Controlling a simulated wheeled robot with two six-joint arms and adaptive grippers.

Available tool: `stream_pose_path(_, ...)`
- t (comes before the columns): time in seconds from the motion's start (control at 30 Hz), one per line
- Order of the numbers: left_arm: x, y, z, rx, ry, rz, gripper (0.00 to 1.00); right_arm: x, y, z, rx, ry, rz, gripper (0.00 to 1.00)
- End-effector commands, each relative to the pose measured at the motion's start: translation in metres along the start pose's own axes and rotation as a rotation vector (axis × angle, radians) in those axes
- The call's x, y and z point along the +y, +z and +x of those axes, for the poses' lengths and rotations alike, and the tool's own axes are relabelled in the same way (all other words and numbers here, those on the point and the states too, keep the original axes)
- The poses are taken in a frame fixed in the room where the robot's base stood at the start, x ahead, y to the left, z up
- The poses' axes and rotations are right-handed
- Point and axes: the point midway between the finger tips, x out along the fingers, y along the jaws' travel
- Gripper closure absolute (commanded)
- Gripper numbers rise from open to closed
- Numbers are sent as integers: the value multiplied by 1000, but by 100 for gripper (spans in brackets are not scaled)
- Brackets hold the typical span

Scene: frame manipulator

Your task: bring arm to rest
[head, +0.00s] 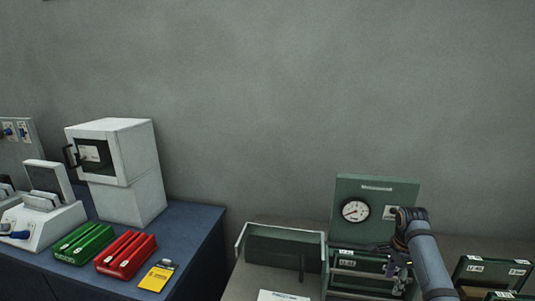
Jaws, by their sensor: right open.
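My right arm comes up from the bottom right. Its gripper (388,258) is dark, small in the picture and points down and to the left. It is open, in front of a green case (374,190) whose raised panel carries a round white dial with a red mark. The gripper overlaps the lower part of the case, and I cannot tell whether it touches it. Nothing is seen held in it. My left gripper is out of view.
A grey open-topped bin (283,243) stands left of the case, with a white paper (283,296) in front. Green boxes (490,271) are at the right. The blue bench (197,240) holds a white cabinet (123,170), green (84,243) and red (126,254) trays and a yellow item (157,276).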

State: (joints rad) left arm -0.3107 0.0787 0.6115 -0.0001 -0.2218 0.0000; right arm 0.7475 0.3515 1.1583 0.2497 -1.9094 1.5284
Motion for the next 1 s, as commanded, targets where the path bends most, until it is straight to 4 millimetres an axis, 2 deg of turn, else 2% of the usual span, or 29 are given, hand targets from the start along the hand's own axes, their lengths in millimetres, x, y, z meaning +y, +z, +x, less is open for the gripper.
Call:
stream_pose_path(0.17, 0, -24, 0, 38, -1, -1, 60, 16, 11, 25, 28, -17, -155, 53)
stream_pose_path(0.37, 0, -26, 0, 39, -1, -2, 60, 48, 30, 60, 68, -45, -410, 53)
stream_pose_path(0.47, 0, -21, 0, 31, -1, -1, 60, 72, 42, 78, 91, -62, -575, 53)
stream_pose_path(0.63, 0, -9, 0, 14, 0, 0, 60, 133, 69, 105, 133, -103, -934, 53)
stream_pose_path(0.8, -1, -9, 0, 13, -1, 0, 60, 193, 89, 109, 177, -147, -1249, 53)
stream_pose_path(1.0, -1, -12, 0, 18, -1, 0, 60, 242, 100, 98, 221, -181, -1491, 53)
